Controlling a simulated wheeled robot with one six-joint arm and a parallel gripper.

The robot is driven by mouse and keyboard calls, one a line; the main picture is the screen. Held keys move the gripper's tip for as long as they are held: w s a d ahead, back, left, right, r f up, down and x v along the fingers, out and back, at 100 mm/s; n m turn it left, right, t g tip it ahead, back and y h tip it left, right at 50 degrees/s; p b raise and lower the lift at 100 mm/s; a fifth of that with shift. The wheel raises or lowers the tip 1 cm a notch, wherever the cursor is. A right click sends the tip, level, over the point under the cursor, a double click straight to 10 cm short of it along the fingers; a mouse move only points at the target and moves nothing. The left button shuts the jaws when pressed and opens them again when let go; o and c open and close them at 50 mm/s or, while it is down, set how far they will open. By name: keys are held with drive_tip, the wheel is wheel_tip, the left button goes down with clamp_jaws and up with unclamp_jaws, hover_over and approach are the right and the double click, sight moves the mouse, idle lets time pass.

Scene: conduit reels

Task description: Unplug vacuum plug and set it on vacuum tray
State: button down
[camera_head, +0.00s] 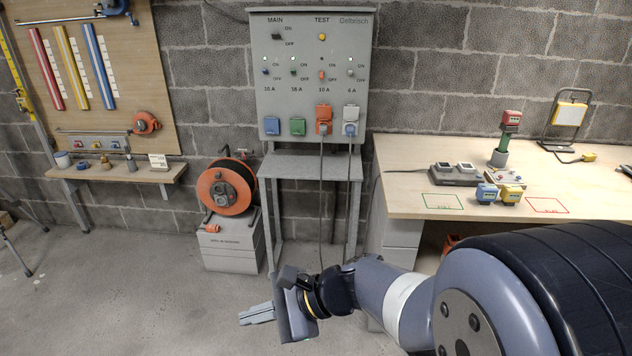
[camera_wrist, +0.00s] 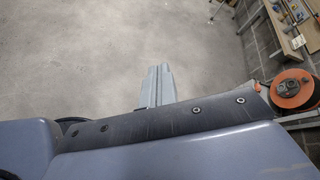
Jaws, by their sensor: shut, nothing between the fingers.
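A grey switch panel (camera_head: 312,60) hangs on the block wall. In its lower row, an orange plug or socket (camera_head: 323,120) and a grey-blue one (camera_head: 350,122) each have a cable hanging down. I cannot tell which is the vacuum plug. No tray is clearly labelled for the vacuum; a green outlined area (camera_head: 443,202) and a red one (camera_head: 547,205) are marked on the workbench. My gripper (camera_head: 243,317) is shut and empty, low in front of the panel, well apart from the plugs. Its closed fingers also show in the wrist view (camera_wrist: 158,70), over bare floor.
A grey shelf (camera_head: 310,165) stands under the panel. An orange cable reel (camera_head: 227,187) sits on a grey box (camera_head: 232,242). The wooden workbench (camera_head: 400,160) at right holds blue and yellow connectors (camera_head: 510,193) and a lamp (camera_head: 567,115).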

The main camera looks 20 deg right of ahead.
drive_tip(key=w+d+f+m+t+y+b, duration=0.1)
drive_tip(key=w+d+f+m+t+b, duration=0.1)
drive_tip(key=w+m, duration=0.3)
drive_tip(key=w+d+f+m+t+y+b, duration=0.1)
drive_tip(key=w+d+f+m+t+b, duration=0.1)
drive_tip(key=w+m+t+b, duration=0.3)
drive_tip(key=w+f, duration=0.1)
drive_tip(key=w, duration=0.1)
drive_tip(key=shift+w+f, duration=0.25)
drive_tip(key=shift+w, duration=0.1)
drive_tip(key=c, duration=2.1)
unclamp_jaws()
drive_tip(key=shift+c, duration=0.2)
